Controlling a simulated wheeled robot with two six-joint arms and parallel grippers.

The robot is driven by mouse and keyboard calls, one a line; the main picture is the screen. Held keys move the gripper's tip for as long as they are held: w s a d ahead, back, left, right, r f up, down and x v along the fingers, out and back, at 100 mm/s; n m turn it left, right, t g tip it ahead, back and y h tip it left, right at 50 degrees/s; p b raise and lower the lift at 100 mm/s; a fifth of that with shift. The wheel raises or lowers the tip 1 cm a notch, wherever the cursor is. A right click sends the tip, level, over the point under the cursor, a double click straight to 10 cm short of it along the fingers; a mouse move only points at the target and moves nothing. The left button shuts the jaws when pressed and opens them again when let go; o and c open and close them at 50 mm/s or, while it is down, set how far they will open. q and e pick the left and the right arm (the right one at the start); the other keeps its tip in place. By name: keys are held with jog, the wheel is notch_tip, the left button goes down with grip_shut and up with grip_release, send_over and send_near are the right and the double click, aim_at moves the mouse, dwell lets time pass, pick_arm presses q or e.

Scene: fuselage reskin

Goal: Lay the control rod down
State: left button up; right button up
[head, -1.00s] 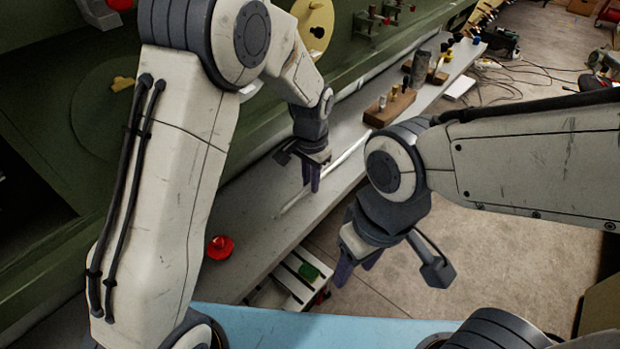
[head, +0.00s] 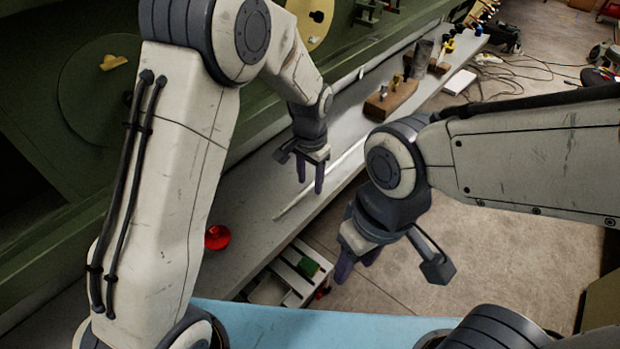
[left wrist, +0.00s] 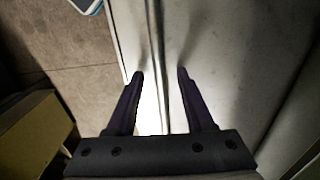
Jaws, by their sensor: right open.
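The control rod (head: 345,158), thin and pale, lies along the grey bench top (head: 250,205), slanting from lower left to upper right in the head view. My left gripper (head: 310,182) is open, its fingers pointing down over the rod's middle. My right gripper (head: 357,262) is open and empty, beside the bench's front edge and apart from the rod.
A brown block with pegs (head: 390,100) stands further along the bench. A red round part (head: 217,237) lies near the bench's left end. The green fuselage wall (head: 110,100) rises behind.

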pick_arm(q)
notch_tip(320, 180, up, 10)
jog(key=b, duration=0.1)
jog(key=shift+r, duration=0.25)
dwell(0.6)
jog(key=s+h, duration=0.1)
jog(key=s, duration=2.5)
jog(key=shift+s+a+r, duration=0.25)
jog(key=shift+a, duration=0.05)
